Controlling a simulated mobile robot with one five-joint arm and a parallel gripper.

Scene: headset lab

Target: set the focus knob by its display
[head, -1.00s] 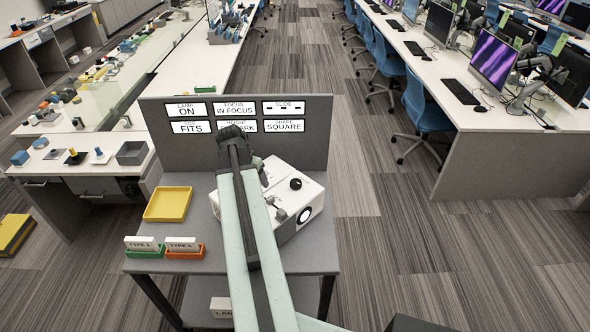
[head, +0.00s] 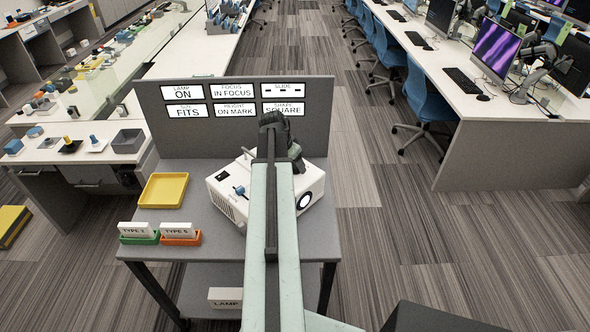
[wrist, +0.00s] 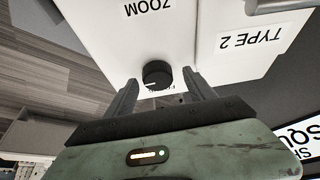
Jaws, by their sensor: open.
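The focus display (head: 233,91) on the grey panel reads "IN FOCUS". The white projector (head: 228,194) stands on the grey table below it, its lens facing the front right. In the wrist view a round black knob (wrist: 156,73) with a pale pointer line sits on the white housing. The lettering beside it is mostly hidden, so I cannot read its name. My gripper (wrist: 161,80) is open, with one finger on each side of the knob; I cannot tell whether they touch it. In the head view my arm hides the knob and fingertips.
Other displays read lamp "ON", size "FITS", height "ON MARK" and shape "SQUARE". A yellow tray (head: 164,190), a green holder (head: 139,239) and an orange holder (head: 180,239) stand left of the projector. The panel (head: 317,125) rises close behind my arm.

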